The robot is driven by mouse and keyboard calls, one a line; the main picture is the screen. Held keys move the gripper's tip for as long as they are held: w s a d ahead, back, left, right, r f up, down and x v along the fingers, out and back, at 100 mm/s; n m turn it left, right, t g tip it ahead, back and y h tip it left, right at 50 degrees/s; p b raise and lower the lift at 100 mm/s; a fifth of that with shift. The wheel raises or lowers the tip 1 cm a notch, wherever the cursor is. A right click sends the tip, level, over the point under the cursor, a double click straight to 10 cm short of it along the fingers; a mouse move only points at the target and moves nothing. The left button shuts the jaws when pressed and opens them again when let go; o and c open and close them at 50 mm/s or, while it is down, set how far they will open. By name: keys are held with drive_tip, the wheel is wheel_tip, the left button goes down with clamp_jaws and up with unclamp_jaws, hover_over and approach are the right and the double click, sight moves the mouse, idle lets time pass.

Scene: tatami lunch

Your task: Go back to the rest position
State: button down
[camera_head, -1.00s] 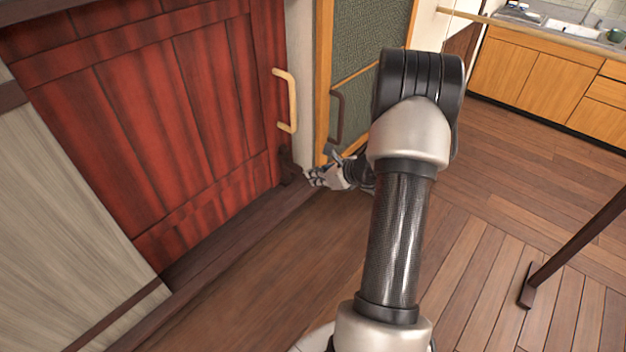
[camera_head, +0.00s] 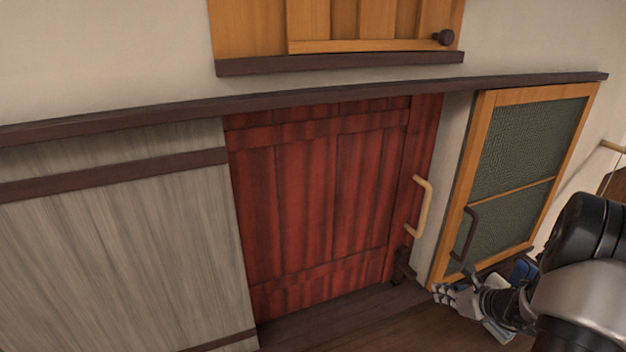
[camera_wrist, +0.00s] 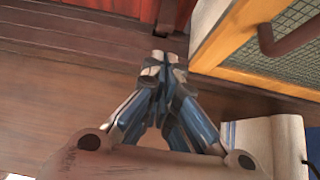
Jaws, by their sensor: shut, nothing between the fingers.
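My gripper (camera_head: 447,292) is at the lower right in the head view, in front of the foot of the red cabinet door and the green mesh door. It is shut and empty. In the wrist view my gripper (camera_wrist: 160,62) points toward the dark wooden ledge at the base of the cabinets, with its fingertips together. It appears apart from both doors. My arm enters from the lower right in the head view.
The red door (camera_head: 320,200) with a pale handle (camera_head: 424,205) looks shut. The green mesh door (camera_head: 525,150) with a dark handle (camera_head: 468,235) stands right of it. A grey wood panel (camera_head: 120,250) is at left. An orange wooden cabinet (camera_head: 360,22) is above the dark shelf (camera_head: 300,97).

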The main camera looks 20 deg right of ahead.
drive_tip(key=s+a+r+n+g+y, duration=0.1)
drive_tip(key=a+r+n, duration=0.45)
drive_tip(key=a, duration=0.35)
drive_tip(key=a+r+n+g+y, duration=0.2)
drive_tip(key=a+r+n, duration=0.35)
drive_tip(key=a, duration=0.35)
drive_tip(key=s+a+r+n+g+y, duration=0.1)
drive_tip(key=a+r+n, duration=0.45)
drive_tip(key=a, duration=0.35)
drive_tip(key=s+a+r+n+g+h, duration=0.15)
drive_tip(key=s+a+r+n, duration=0.25)
drive_tip(key=s+a+n, duration=0.5)
drive_tip(key=s+r+n+h, duration=0.1)
drive_tip(key=s+n+h, duration=0.2)
drive_tip(key=s+n, duration=0.6)
drive_tip(key=shift+s+d+r, duration=0.15)
drive_tip(key=shift+s+d, duration=0.05)
drive_tip(key=shift+s, duration=0.6)
drive_tip(key=c, duration=2.3)
unclamp_jaws()
drive_tip(key=shift+h, duration=0.25)
